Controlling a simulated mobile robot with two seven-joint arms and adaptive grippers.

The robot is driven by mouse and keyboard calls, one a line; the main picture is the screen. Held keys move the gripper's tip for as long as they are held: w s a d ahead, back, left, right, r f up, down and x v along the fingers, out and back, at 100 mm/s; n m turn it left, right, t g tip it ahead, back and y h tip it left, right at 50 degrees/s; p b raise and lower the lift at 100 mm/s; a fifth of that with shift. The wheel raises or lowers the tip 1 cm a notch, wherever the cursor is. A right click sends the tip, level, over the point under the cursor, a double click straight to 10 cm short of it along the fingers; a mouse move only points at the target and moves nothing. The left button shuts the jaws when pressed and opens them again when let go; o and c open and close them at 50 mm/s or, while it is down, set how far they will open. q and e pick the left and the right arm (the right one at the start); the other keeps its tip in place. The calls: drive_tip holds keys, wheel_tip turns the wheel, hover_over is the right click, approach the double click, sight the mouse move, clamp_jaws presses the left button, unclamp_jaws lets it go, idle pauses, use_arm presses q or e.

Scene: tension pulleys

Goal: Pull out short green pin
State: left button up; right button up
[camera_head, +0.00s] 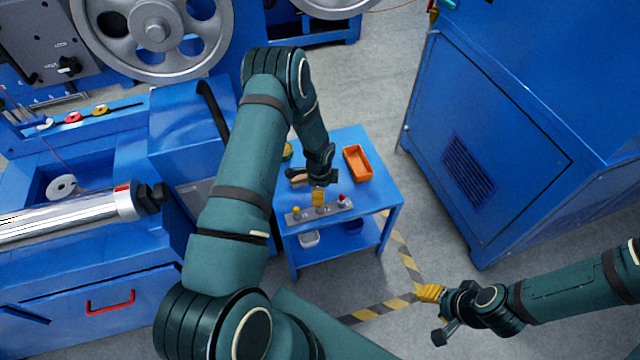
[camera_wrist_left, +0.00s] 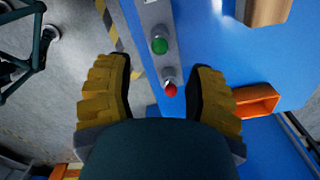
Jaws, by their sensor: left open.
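A grey metal strip (camera_head: 330,211) lies along the front edge of a small blue table (camera_head: 388,194). It carries a yellow-topped pin (camera_head: 296,211) at the left and a red-topped pin (camera_head: 341,198) at the right. My left gripper (camera_head: 318,197) is over the strip's middle and hides the green pin there. In the left wrist view the green pin (camera_wrist_left: 159,46) stands above the gap between the open, empty yellow fingers (camera_wrist_left: 160,92). The red pin (camera_wrist_left: 170,89) shows between the fingers, nearer the right one. My right gripper (camera_head: 436,306) is away from the table at the lower right.
An orange bin (camera_head: 358,163) sits at the table's back right. A wooden-looking object (camera_head: 297,178) lies behind the strip. White (camera_head: 309,240) and dark blue (camera_head: 353,227) containers sit on the lower shelf. A blue cabinet (camera_head: 480,140) stands right, with floor between.

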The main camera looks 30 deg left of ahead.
use_arm(q)
wheel_tip(320, 180, down, 7)
drive_tip(key=shift+b, duration=0.6)
clamp_jaws()
